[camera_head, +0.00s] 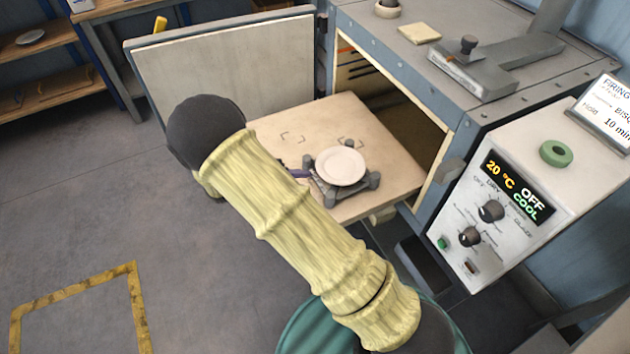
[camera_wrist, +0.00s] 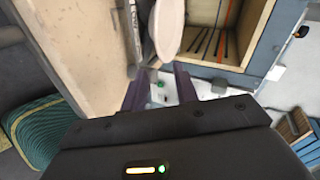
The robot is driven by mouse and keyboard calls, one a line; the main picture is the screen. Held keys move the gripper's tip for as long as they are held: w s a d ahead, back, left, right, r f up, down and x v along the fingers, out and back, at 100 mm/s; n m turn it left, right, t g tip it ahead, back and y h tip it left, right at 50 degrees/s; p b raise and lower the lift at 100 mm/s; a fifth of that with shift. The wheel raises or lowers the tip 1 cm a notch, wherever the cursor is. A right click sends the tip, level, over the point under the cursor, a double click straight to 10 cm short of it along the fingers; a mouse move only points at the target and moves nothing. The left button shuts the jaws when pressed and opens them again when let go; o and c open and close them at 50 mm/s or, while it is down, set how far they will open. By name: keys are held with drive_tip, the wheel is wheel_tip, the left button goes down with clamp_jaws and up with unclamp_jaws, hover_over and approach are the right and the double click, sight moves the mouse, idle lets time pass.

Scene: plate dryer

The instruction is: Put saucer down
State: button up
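The white round saucer (camera_head: 341,166) lies flat on a small grey stand with rounded feet (camera_head: 328,191), on the pale shelf slab (camera_head: 290,128) in front of the kiln opening. In the wrist view the saucer (camera_wrist: 168,28) appears beyond my fingertips, with the stand (camera_wrist: 131,35) on its left. My gripper (camera_wrist: 160,72) has its two purple fingers spread apart, with a clear gap between them. The saucer's near rim is close to the tips; I cannot tell whether they touch. In the head view only a bit of purple finger (camera_head: 299,173) shows left of the saucer; my arm hides the rest.
The kiln (camera_head: 480,110) stands at right, with an open door (camera_head: 230,75) behind the slab. Its control panel (camera_head: 500,195) is at right. Bare slab shows behind the saucer, with corner marks. A wooden shelf unit (camera_head: 50,60) stands far left. The left floor is clear.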

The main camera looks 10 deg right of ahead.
drive_tip(key=v, duration=0.4)
drive_tip(key=shift+d, duration=0.1)
idle(0.5)
drive_tip(key=s+d+r+n+y, duration=0.5)
drive_tip(key=s+d+n+y, duration=0.1)
drive_tip(key=n, duration=0.9)
drive_tip(key=s+d+r+n+y, duration=0.5)
drive_tip(key=s+d+n+y, duration=0.1)
drive_tip(key=n, duration=0.9)
drive_tip(key=s+d, duration=0.1)
drive_tip(key=d, duration=0.1)
drive_tip(key=shift+s+d+r+g+y, duration=0.2)
drive_tip(key=shift+d+r+g+y, duration=0.1)
drive_tip(key=shift+g, duration=0.1)
